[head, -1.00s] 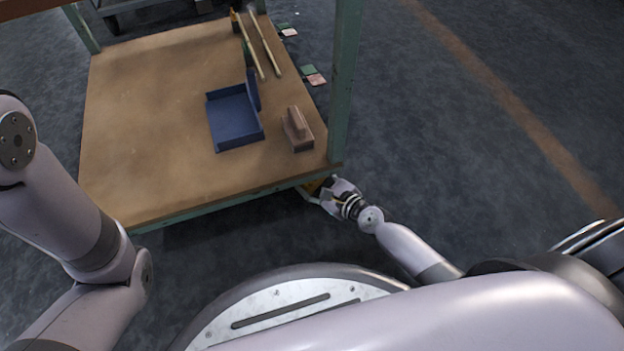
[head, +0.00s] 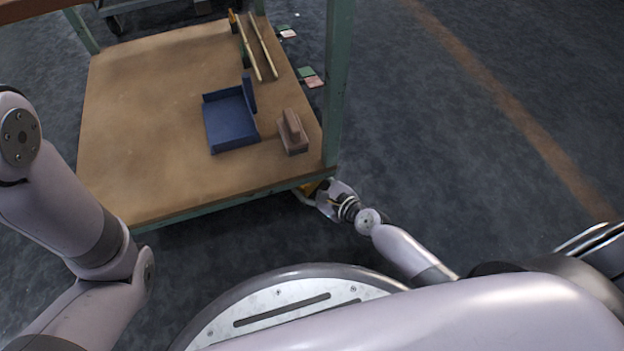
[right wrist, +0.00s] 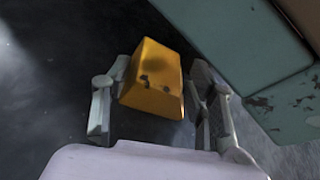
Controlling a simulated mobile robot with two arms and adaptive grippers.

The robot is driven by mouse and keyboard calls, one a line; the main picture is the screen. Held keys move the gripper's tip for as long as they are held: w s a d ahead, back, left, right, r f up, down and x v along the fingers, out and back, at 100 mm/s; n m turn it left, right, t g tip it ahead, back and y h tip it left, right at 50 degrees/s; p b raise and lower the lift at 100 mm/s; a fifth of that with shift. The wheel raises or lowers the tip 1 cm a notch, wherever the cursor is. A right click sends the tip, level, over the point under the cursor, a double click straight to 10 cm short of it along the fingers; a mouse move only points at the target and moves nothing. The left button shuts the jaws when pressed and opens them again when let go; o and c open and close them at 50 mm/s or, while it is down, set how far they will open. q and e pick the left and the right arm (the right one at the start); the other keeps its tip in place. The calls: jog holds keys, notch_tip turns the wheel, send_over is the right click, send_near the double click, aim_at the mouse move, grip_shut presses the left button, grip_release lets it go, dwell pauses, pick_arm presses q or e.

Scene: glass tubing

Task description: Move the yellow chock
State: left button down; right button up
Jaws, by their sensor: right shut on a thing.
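The yellow chock (right wrist: 153,78) is a worn yellow block with dark marks, seen between the fingers in the right wrist view. My right gripper (right wrist: 158,90) is shut on it. In the head view a little of the chock (head: 309,187) shows beside my right gripper (head: 316,194), low at the near right corner of the cart. The rest of it is hidden by the gripper and the cart edge. My left arm comes in at the left of the head view, but its gripper is out of frame.
The cart's wooden deck (head: 150,130) bears a blue dustpan-like tray (head: 230,122), a brown block with a handle (head: 292,132) and long-handled tools (head: 262,48). A green post (head: 338,90) rises at its right corner, close to my right gripper. Dark floor to the right is mostly clear.

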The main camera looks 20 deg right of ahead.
jog(key=shift+w+d+f+h, duration=0.1)
jog(key=shift+w+d+h, duration=0.2)
jog(key=shift+d, duration=0.3)
jog(key=o, duration=1.4)
jog(key=shift+o, duration=0.2)
jog(key=shift+s, duration=0.1)
jog(key=shift+a, duration=0.1)
jog(key=shift+a, duration=0.1)
